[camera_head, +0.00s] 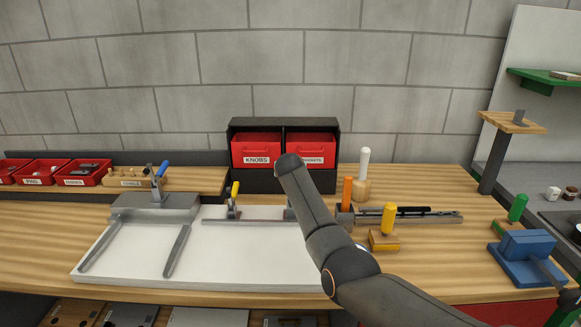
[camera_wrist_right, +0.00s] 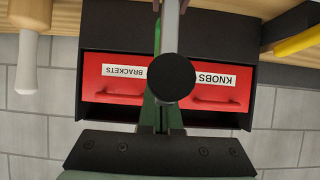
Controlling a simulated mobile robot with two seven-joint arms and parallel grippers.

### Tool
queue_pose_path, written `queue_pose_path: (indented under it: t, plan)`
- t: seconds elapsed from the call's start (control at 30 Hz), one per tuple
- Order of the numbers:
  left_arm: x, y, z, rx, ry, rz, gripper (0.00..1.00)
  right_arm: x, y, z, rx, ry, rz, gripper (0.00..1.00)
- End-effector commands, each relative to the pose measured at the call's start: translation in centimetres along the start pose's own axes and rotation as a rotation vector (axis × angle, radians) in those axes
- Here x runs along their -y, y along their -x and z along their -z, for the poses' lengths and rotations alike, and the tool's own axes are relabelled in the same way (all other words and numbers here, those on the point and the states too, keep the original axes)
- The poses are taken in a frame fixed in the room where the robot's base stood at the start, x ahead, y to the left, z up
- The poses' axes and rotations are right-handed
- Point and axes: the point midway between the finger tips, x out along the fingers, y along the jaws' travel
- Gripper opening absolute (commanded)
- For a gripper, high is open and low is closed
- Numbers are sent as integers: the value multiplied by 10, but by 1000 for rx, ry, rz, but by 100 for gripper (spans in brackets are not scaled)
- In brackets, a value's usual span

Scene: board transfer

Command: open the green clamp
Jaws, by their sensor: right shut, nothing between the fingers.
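The green clamp (camera_wrist_right: 171,78) fills the middle of the right wrist view, which is upside down. A grey bar ends in a black round pad facing the camera, and narrow green parts show behind it. In the head view my right arm covers most of the clamp; only a grey piece of its base (camera_head: 289,214) shows, on the white board (camera_head: 240,258). My right gripper (camera_wrist_right: 160,118) is shut with nothing held, close to the clamp; its fingertips are partly hidden behind the pad. Whether it touches the clamp cannot be told. My left gripper is out of view.
A yellow-handled clamp (camera_head: 233,205) and a blue-handled clamp (camera_head: 158,185) stand left of my arm. Red KNOBS (camera_head: 256,150) and BRACKETS (camera_wrist_right: 120,80) bins are behind. Handled tools (camera_head: 388,218) and a blue vise (camera_head: 525,246) are to the right.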

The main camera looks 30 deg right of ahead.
Motion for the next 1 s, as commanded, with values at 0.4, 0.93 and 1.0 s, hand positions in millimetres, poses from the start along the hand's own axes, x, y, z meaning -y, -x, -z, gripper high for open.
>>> queue_pose_path:
  t: [0.4, 0.93, 1.0]
  plan:
    - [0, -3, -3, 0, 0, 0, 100, 0, -4, -6, -3, -1, 0, 0]
    - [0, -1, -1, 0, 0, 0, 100, 0, -3, -3, -4, -1, 0, 0]
    - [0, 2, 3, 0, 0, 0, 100, -2, -1, 1, -5, -2, 0, 0]
